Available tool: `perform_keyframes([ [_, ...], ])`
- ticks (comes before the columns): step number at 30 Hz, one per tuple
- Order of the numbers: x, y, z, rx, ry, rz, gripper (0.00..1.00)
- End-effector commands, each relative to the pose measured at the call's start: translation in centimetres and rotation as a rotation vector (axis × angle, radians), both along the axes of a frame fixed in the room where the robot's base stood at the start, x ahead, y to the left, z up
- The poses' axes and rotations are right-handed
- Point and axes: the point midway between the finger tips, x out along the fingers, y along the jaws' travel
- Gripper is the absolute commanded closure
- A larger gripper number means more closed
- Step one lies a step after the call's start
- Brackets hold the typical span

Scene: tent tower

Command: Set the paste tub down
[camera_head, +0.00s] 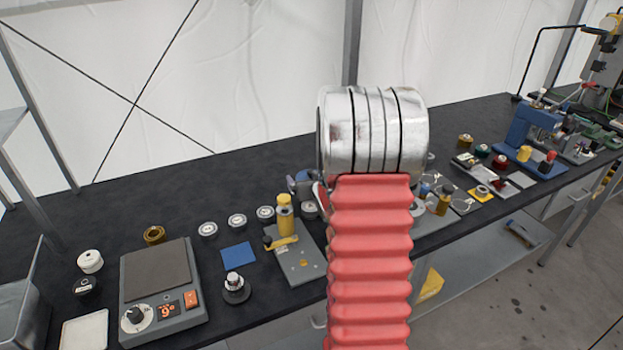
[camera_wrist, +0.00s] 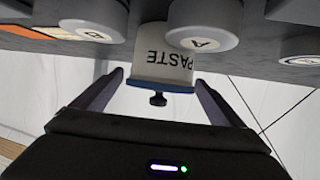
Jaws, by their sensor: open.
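The paste tub (camera_wrist: 162,70) is white with PASTE printed on it, a blue band and a small black knob. The wrist view is upside down, with the bench at the top, so the tub is upright, knob away from the bench. Its base is partly hidden by a round grey piece, so I cannot tell whether it touches the bench. My gripper (camera_wrist: 160,82) is open, with one dark finger on each side of the tub and a visible gap at each side. In the head view my arm covers the middle, and I cannot make out the tub there.
A round piece marked A (camera_wrist: 203,42) and another round grey piece (camera_wrist: 95,25) are close to the tub. The bench's back left is clear.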

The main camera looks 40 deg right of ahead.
Motion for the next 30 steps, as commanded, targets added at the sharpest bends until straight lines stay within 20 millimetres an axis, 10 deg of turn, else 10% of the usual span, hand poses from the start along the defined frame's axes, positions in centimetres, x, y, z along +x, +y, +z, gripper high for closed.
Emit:
perform_keyframes([
  [30, -7.7, 4.3, 3.9, -0.001, -0.002, 0.0, 0.08],
])
